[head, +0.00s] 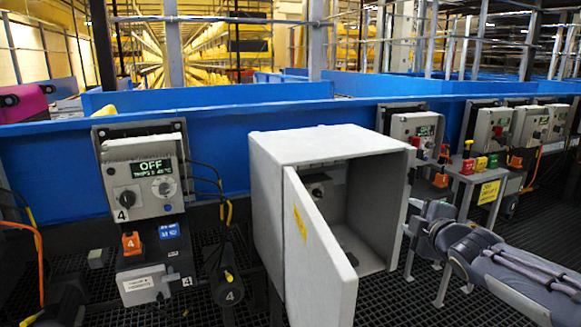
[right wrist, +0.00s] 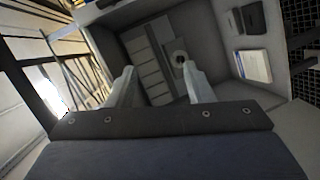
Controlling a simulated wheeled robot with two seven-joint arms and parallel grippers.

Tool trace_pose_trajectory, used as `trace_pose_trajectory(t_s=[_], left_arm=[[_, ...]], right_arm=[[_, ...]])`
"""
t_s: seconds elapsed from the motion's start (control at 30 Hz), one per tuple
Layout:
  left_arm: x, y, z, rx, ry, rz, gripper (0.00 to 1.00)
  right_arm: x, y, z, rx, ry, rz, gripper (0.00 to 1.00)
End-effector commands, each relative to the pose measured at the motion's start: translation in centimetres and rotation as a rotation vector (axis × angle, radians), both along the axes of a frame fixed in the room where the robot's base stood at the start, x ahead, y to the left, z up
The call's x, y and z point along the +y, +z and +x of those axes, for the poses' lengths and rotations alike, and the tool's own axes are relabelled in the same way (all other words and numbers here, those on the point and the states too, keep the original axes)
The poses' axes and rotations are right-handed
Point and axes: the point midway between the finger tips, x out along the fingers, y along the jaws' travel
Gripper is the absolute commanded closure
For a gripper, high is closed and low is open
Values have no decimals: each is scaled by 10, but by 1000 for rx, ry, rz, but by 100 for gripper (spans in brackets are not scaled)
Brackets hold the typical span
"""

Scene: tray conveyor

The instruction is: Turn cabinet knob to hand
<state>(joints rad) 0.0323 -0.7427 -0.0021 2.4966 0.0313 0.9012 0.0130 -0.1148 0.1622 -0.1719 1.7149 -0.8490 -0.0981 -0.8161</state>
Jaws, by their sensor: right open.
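A grey cabinet (head: 330,142) stands in the middle of the head view with its door (head: 318,262) swung open toward me. Inside, at the back left, a small dark round part that looks like a knob (head: 317,192) is partly in shadow. In the right wrist view a round dark knob-like part (right wrist: 181,59) shows inside the cabinet, just beyond the right fingertip. Its setting cannot be read. My right gripper (head: 409,217) is at the cabinet's right side; its two pale fingers (right wrist: 162,80) are apart with nothing between them. My left gripper is not in view.
A blue conveyor wall (head: 220,130) runs behind. More control boxes (head: 415,128) and a small table with buttons (head: 482,180) stand at right. A white box (right wrist: 254,67) is inside the cabinet.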

Motion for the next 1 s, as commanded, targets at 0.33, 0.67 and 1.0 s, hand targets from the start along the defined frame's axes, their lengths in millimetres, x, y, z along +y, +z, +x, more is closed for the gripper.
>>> trace_pose_trajectory(t_s=[0.33, 0.67, 1.0], left_arm=[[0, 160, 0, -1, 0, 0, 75], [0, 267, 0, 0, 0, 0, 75], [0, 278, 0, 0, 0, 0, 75]], right_arm=[[-20, 94, -177, 424, -408, 751, 53], [49, 118, -342, 862, -738, 1303, 53], [71, 111, -377, 977, -817, 1407, 53]])
